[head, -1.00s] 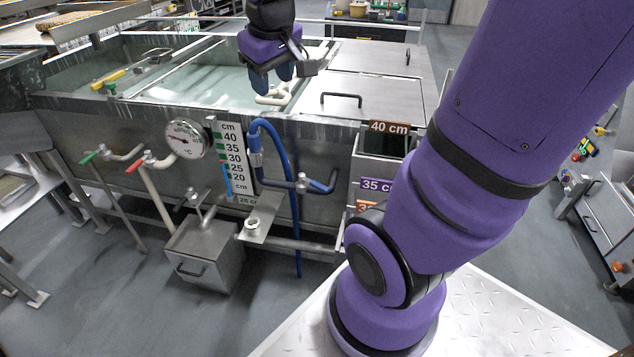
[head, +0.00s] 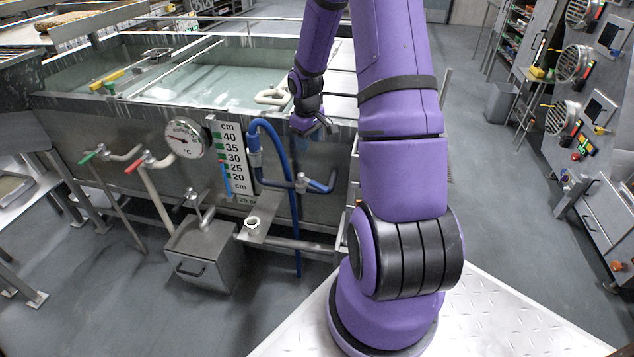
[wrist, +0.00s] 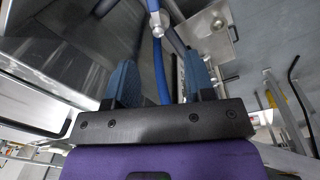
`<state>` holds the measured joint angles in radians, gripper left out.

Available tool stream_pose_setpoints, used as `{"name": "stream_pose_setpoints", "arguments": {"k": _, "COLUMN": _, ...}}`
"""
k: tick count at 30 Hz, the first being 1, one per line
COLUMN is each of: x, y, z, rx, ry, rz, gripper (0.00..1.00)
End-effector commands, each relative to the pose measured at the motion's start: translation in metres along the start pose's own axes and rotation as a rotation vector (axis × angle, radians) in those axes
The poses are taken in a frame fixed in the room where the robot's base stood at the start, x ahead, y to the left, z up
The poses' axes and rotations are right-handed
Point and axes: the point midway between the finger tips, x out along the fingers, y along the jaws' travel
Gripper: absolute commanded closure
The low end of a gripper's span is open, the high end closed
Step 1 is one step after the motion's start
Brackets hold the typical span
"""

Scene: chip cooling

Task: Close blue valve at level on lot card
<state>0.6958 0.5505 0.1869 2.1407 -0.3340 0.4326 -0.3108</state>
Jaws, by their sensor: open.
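The blue valve handle (head: 320,186) sits on the tank front, beside a looping blue hose (head: 293,205). A white level scale (head: 232,158) marked in cm stands left of the hose; its blue column (head: 226,180) tops out near the 25–30 marks.
The water tank (head: 100,120) has a rim and a white pipe (head: 272,97) behind my gripper. Red-handled (head: 134,166) and green-handled (head: 88,158) valves, a dial (head: 185,139) and a metal box (head: 203,255) are to the left. My arm hides the tank's right side.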

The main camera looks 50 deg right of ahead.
Motion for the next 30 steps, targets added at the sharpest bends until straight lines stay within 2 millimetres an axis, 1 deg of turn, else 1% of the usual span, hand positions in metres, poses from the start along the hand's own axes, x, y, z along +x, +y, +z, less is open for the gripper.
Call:
{"name": "stream_pose_setpoints", "arguments": {"k": 1, "x": 0.018, "y": 0.006, "z": 0.003, "rx": 0.001, "ry": -0.009, "rz": -0.017, "gripper": 0.51}}
{"name": "stream_pose_setpoints", "arguments": {"k": 3, "x": 0.036, "y": 0.013, "z": 0.006, "rx": -0.001, "ry": -0.012, "rz": -0.032, "gripper": 0.51}}
{"name": "stream_pose_setpoints", "arguments": {"k": 6, "x": 0.056, "y": 0.018, "z": 0.009, "rx": -0.002, "ry": -0.015, "rz": -0.049, "gripper": 0.51}}
{"name": "stream_pose_setpoints", "arguments": {"k": 9, "x": 0.066, "y": 0.021, "z": 0.011, "rx": -0.006, "ry": -0.015, "rz": -0.058, "gripper": 0.51}}
{"name": "stream_pose_setpoints", "arguments": {"k": 14, "x": 0.077, "y": 0.021, "z": 0.012, "rx": -0.007, "ry": -0.016, "rz": -0.062, "gripper": 0.51}}
{"name": "stream_pose_setpoints", "arguments": {"k": 17, "x": 0.088, "y": 0.020, "z": 0.012, "rx": -0.006, "ry": -0.016, "rz": -0.062, "gripper": 0.51}}
{"name": "stream_pose_setpoints", "arguments": {"k": 24, "x": 0.130, "y": 0.017, "z": 0.013, "rx": -0.007, "ry": -0.017, "rz": -0.062, "gripper": 0.51}}
{"name": "stream_pose_setpoints", "arguments": {"k": 30, "x": 0.159, "y": 0.016, "z": 0.013, "rx": -0.007, "ry": -0.017, "rz": -0.061, "gripper": 0.51}}
